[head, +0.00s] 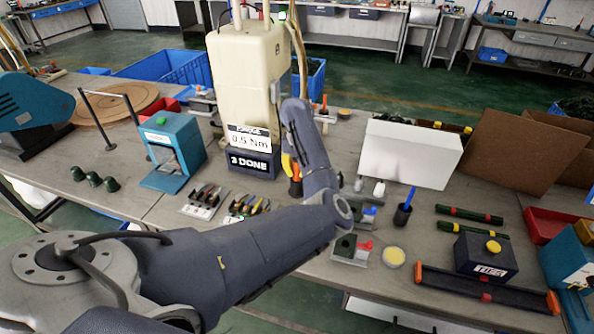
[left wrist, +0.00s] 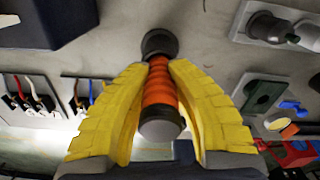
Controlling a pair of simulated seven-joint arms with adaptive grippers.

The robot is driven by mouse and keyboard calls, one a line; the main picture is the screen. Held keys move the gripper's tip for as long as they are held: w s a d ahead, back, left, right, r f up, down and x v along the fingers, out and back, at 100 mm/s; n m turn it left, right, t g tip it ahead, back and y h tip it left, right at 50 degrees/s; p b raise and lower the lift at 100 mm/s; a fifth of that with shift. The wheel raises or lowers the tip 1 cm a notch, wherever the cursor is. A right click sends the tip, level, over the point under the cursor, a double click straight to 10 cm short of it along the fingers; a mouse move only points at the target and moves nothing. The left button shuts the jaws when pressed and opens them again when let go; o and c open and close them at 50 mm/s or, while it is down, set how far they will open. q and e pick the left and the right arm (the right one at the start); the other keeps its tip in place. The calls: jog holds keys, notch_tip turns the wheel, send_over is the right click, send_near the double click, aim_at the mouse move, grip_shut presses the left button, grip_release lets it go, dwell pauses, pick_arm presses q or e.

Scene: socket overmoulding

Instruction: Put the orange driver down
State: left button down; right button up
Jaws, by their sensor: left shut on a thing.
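The orange driver (left wrist: 161,88) has an orange ribbed grip with dark ends. In the left wrist view it lies between the two yellow fingers of my left gripper (left wrist: 158,95), which is shut on its grip. In the head view my left gripper (head: 289,166) shows as a bit of yellow beside the cream machine, and a small orange part of the driver (head: 295,172) shows there. The forearm hides much of the hand. I cannot tell whether the driver touches the bench. My right gripper is not in view.
The bench (head: 240,225) is crowded. The cream machine (head: 250,80) reads "0.5 Nm" and "3 DONE". Trays of hand tools (head: 203,201) lie left of the hand. A white box (head: 410,153), a black cup with a blue tool (head: 402,215) and a dark box (head: 484,258) stand to the right.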

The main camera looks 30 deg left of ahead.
pick_arm(q)
jog(key=c, duration=1.3)
grip_release()
jog(key=shift+c, duration=0.2)
notch_tip(320, 180, up, 12)
jog(key=shift+r, duration=0.15)
